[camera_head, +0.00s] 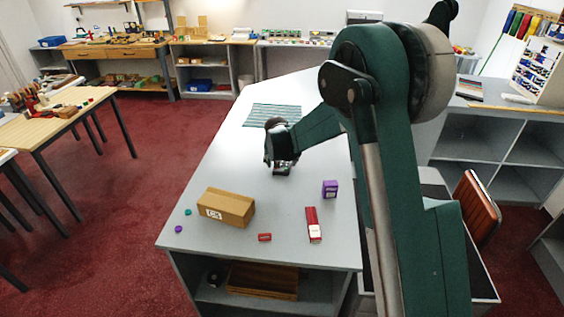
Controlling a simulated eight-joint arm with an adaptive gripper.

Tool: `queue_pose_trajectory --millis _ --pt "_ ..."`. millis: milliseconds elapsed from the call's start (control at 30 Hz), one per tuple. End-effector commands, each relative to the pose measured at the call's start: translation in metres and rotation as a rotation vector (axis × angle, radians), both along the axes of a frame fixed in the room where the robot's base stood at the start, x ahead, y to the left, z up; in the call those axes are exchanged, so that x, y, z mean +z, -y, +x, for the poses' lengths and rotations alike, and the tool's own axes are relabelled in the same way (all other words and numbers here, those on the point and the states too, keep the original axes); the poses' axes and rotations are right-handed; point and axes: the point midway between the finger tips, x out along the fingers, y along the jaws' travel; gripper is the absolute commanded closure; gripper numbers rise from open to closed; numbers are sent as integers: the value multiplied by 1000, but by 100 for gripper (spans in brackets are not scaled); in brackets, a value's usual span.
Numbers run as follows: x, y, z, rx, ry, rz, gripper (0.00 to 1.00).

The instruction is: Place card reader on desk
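The desk (230,165) is a long pale grey counter in the middle of the view. My gripper (282,168) points down low over its middle, just in front of a green striped mat. A small dark piece with light patches (284,171) shows at the fingertips. It may be the card reader, but it is too small and covered to tell it from the fingers. I cannot tell whether the gripper is open or shut, or whether it touches the desk. No other thing on the desk is clearly a card reader.
Nearer on the desk are a brown carton (226,208), a purple box (330,188), a long red box (313,224) and a small red box (264,237). The striped mat (272,115) lies behind the gripper. The desk left of the gripper is clear.

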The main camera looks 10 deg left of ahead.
Motion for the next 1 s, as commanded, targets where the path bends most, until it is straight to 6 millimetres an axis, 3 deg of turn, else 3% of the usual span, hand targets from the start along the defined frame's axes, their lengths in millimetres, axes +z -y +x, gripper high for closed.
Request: queue_pose_trajectory --millis 367,1000 --pt "17 0 -8 0 0 0 41" --pt "84 0 -47 0 0 0 41"
